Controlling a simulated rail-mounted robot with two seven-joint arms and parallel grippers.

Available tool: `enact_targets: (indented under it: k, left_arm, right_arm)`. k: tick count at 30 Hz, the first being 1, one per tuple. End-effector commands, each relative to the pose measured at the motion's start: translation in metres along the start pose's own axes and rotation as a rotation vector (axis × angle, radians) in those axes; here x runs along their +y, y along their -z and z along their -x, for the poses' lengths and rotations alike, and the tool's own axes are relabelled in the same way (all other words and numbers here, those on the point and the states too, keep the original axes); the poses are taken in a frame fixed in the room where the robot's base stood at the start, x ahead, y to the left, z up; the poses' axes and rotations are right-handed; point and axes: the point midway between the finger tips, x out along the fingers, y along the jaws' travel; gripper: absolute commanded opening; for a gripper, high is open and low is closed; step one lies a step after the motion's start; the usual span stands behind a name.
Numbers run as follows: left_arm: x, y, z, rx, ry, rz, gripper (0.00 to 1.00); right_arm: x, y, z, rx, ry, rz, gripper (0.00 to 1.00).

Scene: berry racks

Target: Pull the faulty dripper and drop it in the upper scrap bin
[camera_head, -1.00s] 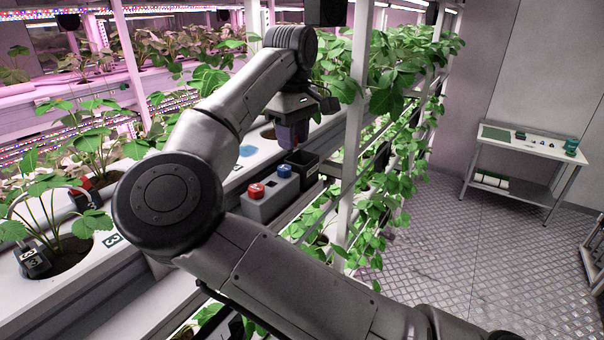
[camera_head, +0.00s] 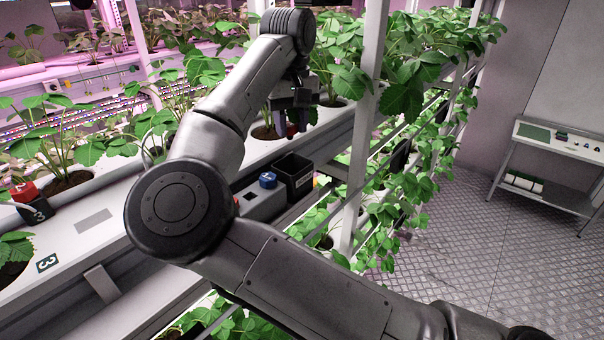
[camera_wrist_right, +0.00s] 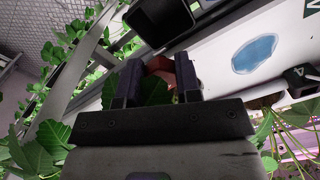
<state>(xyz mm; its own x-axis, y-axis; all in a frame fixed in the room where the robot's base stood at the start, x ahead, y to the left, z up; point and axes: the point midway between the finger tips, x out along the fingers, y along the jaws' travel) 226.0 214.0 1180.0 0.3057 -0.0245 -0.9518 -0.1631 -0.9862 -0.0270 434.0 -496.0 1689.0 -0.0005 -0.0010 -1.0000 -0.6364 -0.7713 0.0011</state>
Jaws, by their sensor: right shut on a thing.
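My right gripper (camera_head: 292,122) is low over a planting hole in the white trough (camera_head: 95,222), behind the black bin. In the right wrist view, its two dark fingers (camera_wrist_right: 158,82) are shut on a red dripper (camera_wrist_right: 160,66), with a green leaf partly covering it. A little of the red dripper (camera_head: 291,131) shows below the fingers in the head view. I cannot tell whether it is still seated. The open black bin (camera_head: 307,186) is beside the trough, and its dark opening shows in the right wrist view (camera_wrist_right: 160,18). My left gripper is out of view.
A grey box with a blue button (camera_head: 267,180) is just left of the bin. Strawberry leaves (camera_head: 350,75) and a white post (camera_head: 368,110) crowd the right side. Another red dripper (camera_head: 24,191) is far left. A blue patch (camera_wrist_right: 254,54) lies on the trough.

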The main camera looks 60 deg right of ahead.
Motion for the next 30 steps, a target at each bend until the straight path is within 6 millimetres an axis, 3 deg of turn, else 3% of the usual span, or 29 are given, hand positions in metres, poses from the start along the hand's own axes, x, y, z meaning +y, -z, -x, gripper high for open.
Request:
enact_targets:
  k: [8, 21, 30]
  left_arm:
    - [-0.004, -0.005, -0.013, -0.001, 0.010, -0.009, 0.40]
    - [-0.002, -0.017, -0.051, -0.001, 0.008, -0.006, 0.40]
    - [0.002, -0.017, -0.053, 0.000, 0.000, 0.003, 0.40]
  right_arm:
    - [0.000, 0.000, -0.014, 0.000, 0.000, 0.000, 0.10]
    - [0.000, 0.000, -0.056, 0.001, -0.001, 0.000, 0.10]
    - [0.000, 0.000, -0.059, 0.002, -0.001, 0.000, 0.10]
